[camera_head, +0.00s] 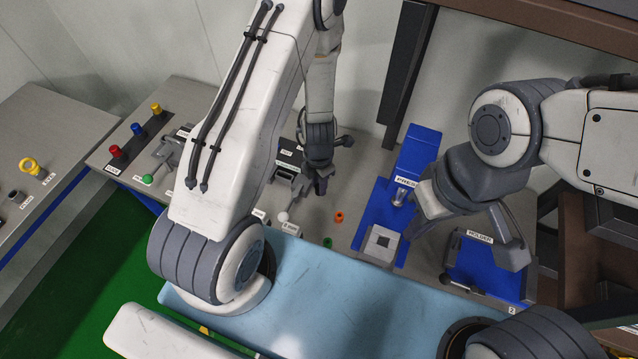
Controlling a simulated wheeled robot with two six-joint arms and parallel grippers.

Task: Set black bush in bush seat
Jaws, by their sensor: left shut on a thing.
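My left gripper (321,186) points down over the grey bench, behind the small orange bush (339,217). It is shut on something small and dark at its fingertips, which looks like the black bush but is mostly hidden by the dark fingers. A square grey block with a dark centre (379,245) sits at the front of the blue press fixture, to the right of my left gripper. No seat label is readable, so I cannot tell whether this block is the bush seat. My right gripper (464,232) has its fingers spread apart, empty, between the press and the blue holder.
A green bush (327,242) lies near the orange one. The blue press (416,150) and the blue holder (490,262) stand on the right. A white-knobbed lever (283,216) is left of the bushes. Red, blue and yellow buttons (137,129) are far left.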

